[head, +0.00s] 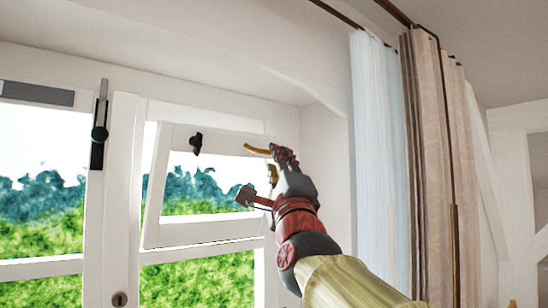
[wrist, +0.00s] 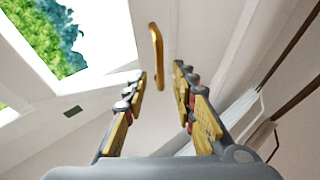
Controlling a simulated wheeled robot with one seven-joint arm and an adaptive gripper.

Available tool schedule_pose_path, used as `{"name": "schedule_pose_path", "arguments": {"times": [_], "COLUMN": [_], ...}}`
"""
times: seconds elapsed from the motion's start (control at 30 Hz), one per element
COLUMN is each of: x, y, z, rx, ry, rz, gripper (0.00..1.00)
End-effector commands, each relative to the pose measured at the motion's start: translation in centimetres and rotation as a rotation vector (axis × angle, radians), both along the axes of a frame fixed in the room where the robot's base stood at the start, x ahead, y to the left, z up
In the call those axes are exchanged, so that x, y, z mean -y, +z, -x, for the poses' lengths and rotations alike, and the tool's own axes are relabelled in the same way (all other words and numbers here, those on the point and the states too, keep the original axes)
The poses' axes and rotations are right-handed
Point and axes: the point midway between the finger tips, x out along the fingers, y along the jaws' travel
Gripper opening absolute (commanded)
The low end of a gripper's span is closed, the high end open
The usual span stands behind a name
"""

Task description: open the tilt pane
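The tilt pane (head: 192,232) is a white-framed glazed pane in the middle of the head view. It sits askew to the window frame around it and looks partly tilted; how far is hard to tell. A small black fitting (head: 196,142) is on its top rail. A curved brass-coloured handle (wrist: 156,55) shows in the wrist view, just beyond and between my fingertips. A yellow bar in the head view (head: 257,150) looks like the same handle. My gripper (wrist: 160,82) is open, with nothing between its fingers. In the head view my gripper (head: 279,166) covers the pane's right side.
A neighbouring window (head: 40,268) with a dark upright lever handle (head: 99,125) is at left. The window recess wall (head: 325,160) is close on the right, with a pale sheer curtain (head: 372,150) and beige drapes (head: 430,150) beyond it.

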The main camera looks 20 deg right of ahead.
Motion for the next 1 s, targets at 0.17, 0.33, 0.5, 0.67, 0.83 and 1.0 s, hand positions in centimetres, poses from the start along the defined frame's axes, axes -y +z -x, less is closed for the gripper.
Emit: {"name": "schedule_pose_path", "arguments": {"times": [0.17, 0.33, 0.5, 0.67, 0.83, 1.0], "x": [-0.5, -0.8, -1.0, -1.1, -1.0, -1.0], "y": [-1.8, -3.3, -4.1, -4.3, -4.3, -4.3], "z": [2.9, 4.9, 6.0, 6.3, 6.3, 6.3], "rx": [0.001, -0.002, -0.002, -0.001, -0.002, -0.002], "ry": [0.003, 0.002, 0.002, 0.0, 0.0, 0.0], "rz": [-0.001, 0.0, 0.0, 0.0, 0.0, 0.0], "gripper": [0.27, 0.27, 0.27, 0.27, 0.27, 0.27]}}
